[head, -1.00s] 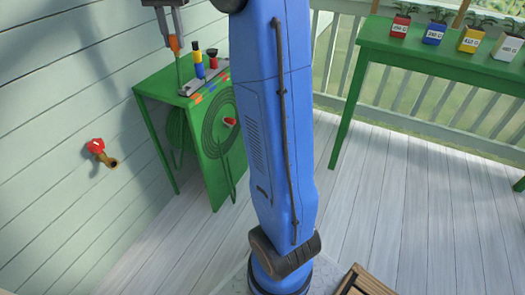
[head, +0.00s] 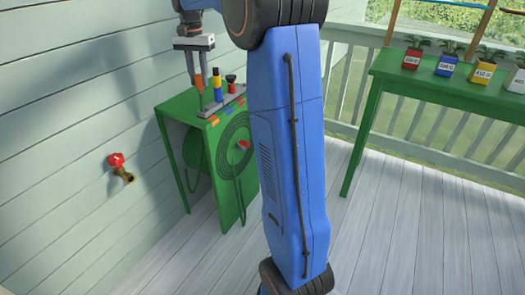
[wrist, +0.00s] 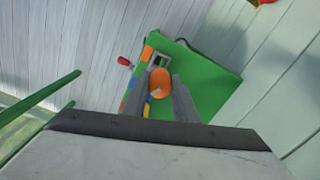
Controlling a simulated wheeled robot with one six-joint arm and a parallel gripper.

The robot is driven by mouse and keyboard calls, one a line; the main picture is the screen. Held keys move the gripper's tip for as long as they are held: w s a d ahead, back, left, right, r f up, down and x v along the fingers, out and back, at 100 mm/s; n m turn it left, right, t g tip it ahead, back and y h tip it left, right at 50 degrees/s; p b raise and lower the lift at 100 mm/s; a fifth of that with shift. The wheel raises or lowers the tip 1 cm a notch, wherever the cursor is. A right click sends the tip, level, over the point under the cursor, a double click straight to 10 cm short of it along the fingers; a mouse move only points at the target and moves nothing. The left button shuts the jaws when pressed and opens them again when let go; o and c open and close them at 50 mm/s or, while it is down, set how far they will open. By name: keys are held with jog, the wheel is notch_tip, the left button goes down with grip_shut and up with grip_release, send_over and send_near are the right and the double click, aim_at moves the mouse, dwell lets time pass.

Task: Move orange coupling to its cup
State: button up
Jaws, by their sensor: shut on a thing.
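The orange coupling (head: 199,82) is held upright between the fingers of my gripper (head: 198,80), at the left end of the grey rack (head: 222,100) on the green hose table. In the wrist view the orange coupling (wrist: 160,83) shows between my two grey fingers (wrist: 160,95), which are shut on it. A grey square opening lies just beyond it. I cannot tell which cup is the orange one or whether the coupling touches the rack.
A yellow-and-blue piece (head: 216,82) and a red-and-black piece (head: 231,84) stand close on the right. Coloured marks line the front edge of the green table (head: 180,103). A red wall tap (head: 117,163) is at left. A second green table (head: 440,88) holds potted plants.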

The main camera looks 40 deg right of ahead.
jog(key=shift+f, duration=3.1)
jog(key=shift+f, duration=1.55)
jog(key=o, duration=1.1)
jog(key=shift+o, duration=0.2)
jog(key=shift+r, duration=0.1)
notch_tip(320, 180, up, 16)
send_over(199, 75)
jog(key=shift+r, duration=0.6)
